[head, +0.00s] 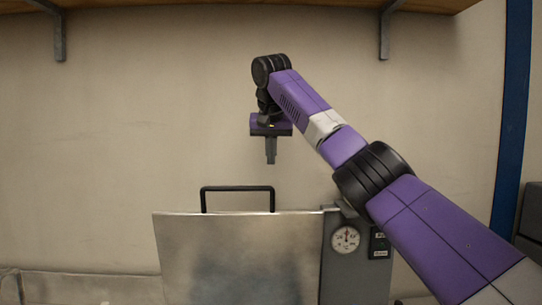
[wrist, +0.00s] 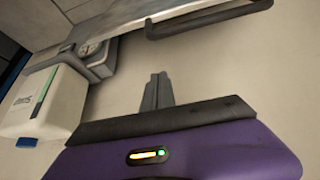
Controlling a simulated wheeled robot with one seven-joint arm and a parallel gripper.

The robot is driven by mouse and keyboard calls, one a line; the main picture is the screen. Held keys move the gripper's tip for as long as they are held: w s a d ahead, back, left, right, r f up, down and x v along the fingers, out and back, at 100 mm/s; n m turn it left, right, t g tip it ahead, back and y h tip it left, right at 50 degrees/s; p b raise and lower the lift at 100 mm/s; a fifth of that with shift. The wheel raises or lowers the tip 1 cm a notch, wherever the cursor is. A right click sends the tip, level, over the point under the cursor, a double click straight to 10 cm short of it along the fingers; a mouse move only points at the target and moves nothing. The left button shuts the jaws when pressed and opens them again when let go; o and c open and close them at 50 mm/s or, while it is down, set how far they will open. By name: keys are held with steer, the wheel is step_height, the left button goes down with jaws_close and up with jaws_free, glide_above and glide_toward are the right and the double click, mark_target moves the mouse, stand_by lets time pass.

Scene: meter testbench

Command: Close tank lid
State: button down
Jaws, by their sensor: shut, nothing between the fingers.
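The tank lid (head: 237,258) is a brushed metal panel at the lower middle of the head view, standing raised with its broad face toward the camera. A black bar handle (head: 237,188) rises from its top edge. My gripper (head: 270,160) is shut and empty, pointing down above the right end of the handle and apart from it in the picture. In the wrist view my gripper's fingers (wrist: 155,92) are together, with the handle (wrist: 208,19) and the metal lid edge (wrist: 160,16) beyond them at the top. The tank body is hidden behind the lid in the head view.
A grey housing with a round dial gauge (head: 345,239) stands right of the lid. A white box with a label (wrist: 42,105) shows at the left of the wrist view. A wooden shelf (head: 250,3) on brackets is overhead. The wall area left of my gripper is clear.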

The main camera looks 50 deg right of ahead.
mark_target(271, 195)
steer(key=shift+f+p, duration=1.3)
steer(key=shift+f, duration=2.1)
steer(key=shift+s+a+f, duration=0.1)
steer(key=shift+a, duration=0.1)
